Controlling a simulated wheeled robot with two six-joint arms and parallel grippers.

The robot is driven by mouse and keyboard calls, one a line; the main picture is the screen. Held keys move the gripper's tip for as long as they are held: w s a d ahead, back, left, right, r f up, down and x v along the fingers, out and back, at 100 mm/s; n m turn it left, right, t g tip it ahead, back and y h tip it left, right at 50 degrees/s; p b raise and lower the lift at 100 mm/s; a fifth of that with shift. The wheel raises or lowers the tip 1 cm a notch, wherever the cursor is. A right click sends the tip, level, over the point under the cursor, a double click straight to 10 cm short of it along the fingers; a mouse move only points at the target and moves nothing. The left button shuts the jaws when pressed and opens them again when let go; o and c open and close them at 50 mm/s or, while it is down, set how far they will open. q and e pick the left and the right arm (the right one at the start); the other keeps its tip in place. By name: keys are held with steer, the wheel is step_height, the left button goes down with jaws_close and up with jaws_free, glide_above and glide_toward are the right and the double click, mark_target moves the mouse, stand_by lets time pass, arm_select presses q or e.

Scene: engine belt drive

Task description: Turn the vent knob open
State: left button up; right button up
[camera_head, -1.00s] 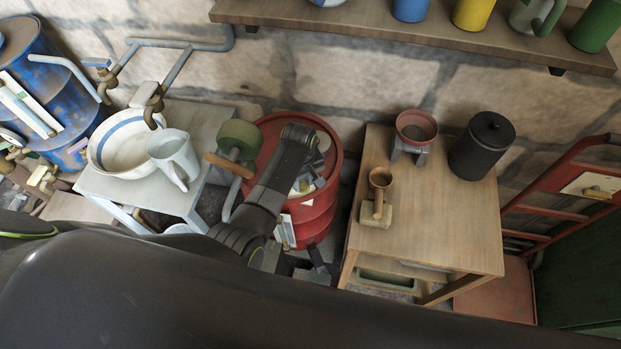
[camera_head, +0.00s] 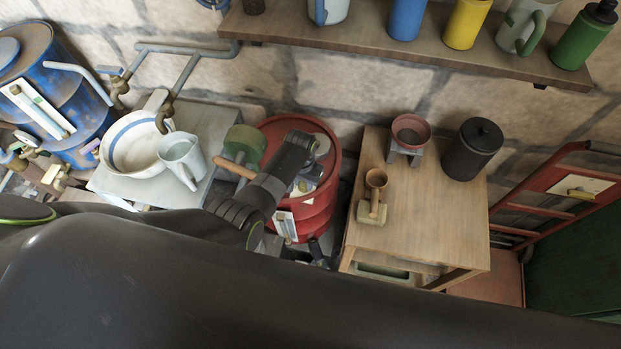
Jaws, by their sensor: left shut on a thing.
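The red drum (camera_head: 329,203) stands against the wall in the middle of the view. My left arm reaches over it from the lower left. My left gripper (camera_head: 307,179) is down at the drum's top and is largely hidden by its own arm. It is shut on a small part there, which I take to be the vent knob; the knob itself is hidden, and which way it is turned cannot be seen. My right gripper is not in view.
A bench with a basin (camera_head: 135,148) and jug (camera_head: 183,160) stands further left. A shelf (camera_head: 420,50) overhangs the back.

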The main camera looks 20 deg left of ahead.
arm_select(q)
steer(key=m+p, duration=0.1)
steer(key=m, duration=0.3)
steer(key=shift+d+r, duration=0.1)
steer(key=shift+r, duration=0.05)
steer(key=shift+m+p, duration=0.3)
steer(key=shift+m, duration=0.7)
steer(key=shift+d, duration=0.1)
steer(key=o, duration=1)
steer(key=shift+w+d, duration=0.1)
